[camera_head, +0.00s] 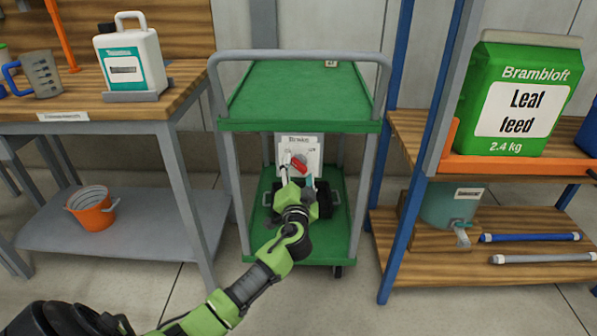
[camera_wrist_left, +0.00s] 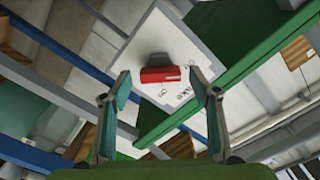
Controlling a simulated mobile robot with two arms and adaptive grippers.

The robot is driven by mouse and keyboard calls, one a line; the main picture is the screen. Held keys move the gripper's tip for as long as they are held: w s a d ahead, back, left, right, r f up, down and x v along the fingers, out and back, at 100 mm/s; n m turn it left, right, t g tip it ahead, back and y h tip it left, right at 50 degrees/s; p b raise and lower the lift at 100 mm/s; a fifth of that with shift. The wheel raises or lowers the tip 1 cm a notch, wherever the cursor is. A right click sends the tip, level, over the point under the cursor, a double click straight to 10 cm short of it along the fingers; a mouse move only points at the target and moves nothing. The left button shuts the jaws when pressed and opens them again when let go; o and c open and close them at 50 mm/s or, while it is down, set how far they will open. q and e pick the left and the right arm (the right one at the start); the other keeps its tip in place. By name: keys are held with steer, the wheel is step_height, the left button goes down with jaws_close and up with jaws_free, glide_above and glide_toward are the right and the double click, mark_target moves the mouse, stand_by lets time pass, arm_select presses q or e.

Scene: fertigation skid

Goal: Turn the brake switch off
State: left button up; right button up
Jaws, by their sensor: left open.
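The brake switch (camera_head: 299,164) has a red handle on a white panel (camera_head: 313,146) labelled "Brake", mounted on the green cart. In the left wrist view the red handle (camera_wrist_left: 161,74) sits on its dark knob, on the pale panel (camera_wrist_left: 165,38) with small lettering beside it. My left gripper (camera_head: 297,177) is in front of the panel, and its arm hides part of the lower shelf. In the left wrist view the open jaws (camera_wrist_left: 160,84) stand on either side of the handle, with gaps. Whether they touch it cannot be told. My right gripper is not in view.
The cart (camera_head: 305,95) has a green top shelf above the panel and a grey rail. A black item (camera_head: 322,200) lies on its lower shelf. A workbench (camera_head: 185,85) stands left. Shelving with blue posts (camera_head: 404,200) stands right. Bare floor shows around the cart.

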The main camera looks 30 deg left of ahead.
arm_select(q)
steer(key=shift+w+a, duration=0.35)
steer(key=shift+w, duration=0.2)
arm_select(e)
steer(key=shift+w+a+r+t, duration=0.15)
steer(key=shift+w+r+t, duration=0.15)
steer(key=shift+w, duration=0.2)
arm_select(q)
steer(key=c, duration=1.1)
